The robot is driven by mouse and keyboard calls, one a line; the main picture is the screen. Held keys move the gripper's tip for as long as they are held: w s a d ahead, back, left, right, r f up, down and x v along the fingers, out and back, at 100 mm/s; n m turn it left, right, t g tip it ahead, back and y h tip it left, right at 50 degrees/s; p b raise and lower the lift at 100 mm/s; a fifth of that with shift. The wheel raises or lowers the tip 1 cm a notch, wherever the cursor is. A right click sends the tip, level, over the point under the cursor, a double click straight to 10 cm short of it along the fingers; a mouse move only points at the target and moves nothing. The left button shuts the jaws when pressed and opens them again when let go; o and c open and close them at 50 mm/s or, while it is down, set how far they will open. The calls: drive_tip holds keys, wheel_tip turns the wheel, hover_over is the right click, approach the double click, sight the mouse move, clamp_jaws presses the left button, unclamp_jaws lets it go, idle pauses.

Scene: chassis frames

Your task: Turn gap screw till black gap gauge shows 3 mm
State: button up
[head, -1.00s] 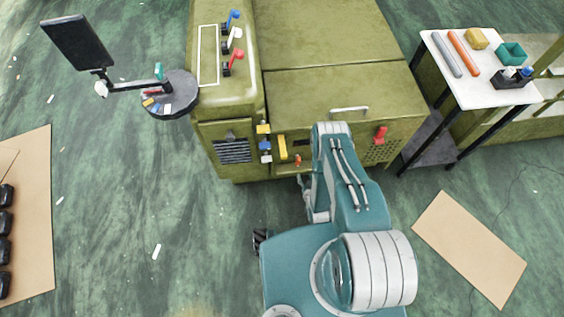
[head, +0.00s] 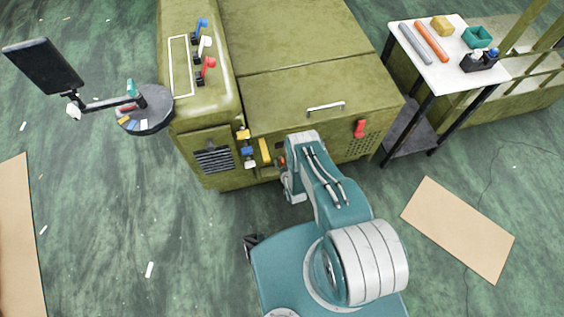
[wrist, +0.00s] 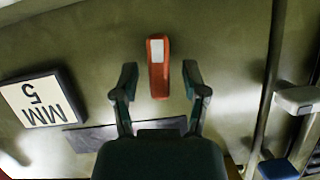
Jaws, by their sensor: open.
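In the wrist view, an orange-red knob (wrist: 158,80) with a white mark at its upper end stands on the green panel; it looks like the gap screw. My gripper (wrist: 160,83) is open, one finger on each side of the knob, with a visible space on both sides. I cannot tell how deep the fingers reach around it. A black-framed gauge plate (wrist: 38,100) at the left reads 5 MM, turned nearly upside down.
A white-and-grey knob (wrist: 297,98) and a blue knob (wrist: 278,169) are at the wrist view's right. A white side table (head: 430,70) stands farther right.

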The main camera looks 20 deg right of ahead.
clamp_jaws()
drive_tip(key=shift+a, duration=0.1)
idle(0.3)
drive_tip(key=n+h, duration=0.2)
drive_tip(key=shift+w+a+n, duration=0.1)
drive_tip(key=shift+a+n, duration=0.1)
drive_tip(key=shift+n, duration=0.1)
drive_tip(key=shift+a+n+h, duration=0.15)
drive_tip(key=shift+n+h, duration=0.55)
drive_tip(key=shift+n, duration=0.5)
